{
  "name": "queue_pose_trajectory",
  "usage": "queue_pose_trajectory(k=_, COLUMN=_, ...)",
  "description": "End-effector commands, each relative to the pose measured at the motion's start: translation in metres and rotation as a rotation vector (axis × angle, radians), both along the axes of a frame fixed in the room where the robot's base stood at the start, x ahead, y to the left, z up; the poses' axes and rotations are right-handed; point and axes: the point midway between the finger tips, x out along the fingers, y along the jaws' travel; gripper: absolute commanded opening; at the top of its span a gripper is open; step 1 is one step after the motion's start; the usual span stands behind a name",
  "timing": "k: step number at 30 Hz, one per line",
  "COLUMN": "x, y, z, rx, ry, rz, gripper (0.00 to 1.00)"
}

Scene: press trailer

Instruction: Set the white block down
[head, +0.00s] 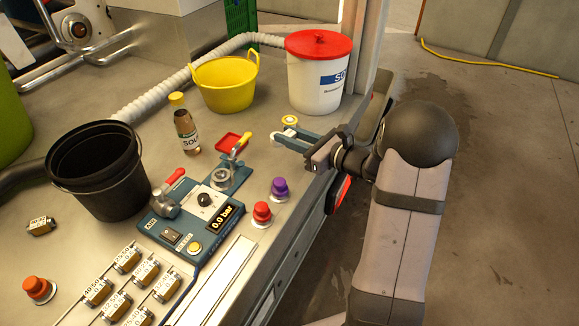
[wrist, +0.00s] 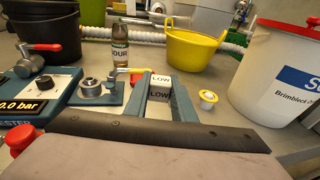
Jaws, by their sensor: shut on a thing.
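The white block (wrist: 160,82), with LOW printed on its top and front faces, is between the two fingers of my gripper (wrist: 158,98) in the wrist view. The gripper is shut on it. In the head view my gripper (head: 297,135) reaches left over the right edge of the grey bench, and I cannot clearly make out the block there. The frames do not show whether the block's underside touches the bench. A small yellow-topped white knob (wrist: 208,97) stands just right of the fingers in the wrist view.
The pressure tester (head: 197,213) with valves, a small red tray (head: 230,142) and a brown bottle (head: 186,130) lie beyond the fingertips. A yellow tub (head: 225,85), a white bucket (head: 318,80) and a black bucket (head: 95,175) surround them. Purple (head: 279,187) and red (head: 262,212) knobs stand near the edge.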

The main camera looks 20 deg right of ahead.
Motion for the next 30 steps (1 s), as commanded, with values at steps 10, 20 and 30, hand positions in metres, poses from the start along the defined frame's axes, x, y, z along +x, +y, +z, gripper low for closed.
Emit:
queue_pose_trajectory(k=10, x=0.000, y=0.000, z=-0.042, rx=0.002, ry=0.003, rz=0.001, gripper=0.01)
queue_pose_trajectory(k=20, x=0.000, y=0.000, z=-0.055, rx=0.001, ry=0.002, rz=0.000, gripper=0.01)
queue_pose_trajectory(k=30, x=0.000, y=0.000, z=-0.093, rx=0.001, ry=0.002, rz=0.001, gripper=0.01)
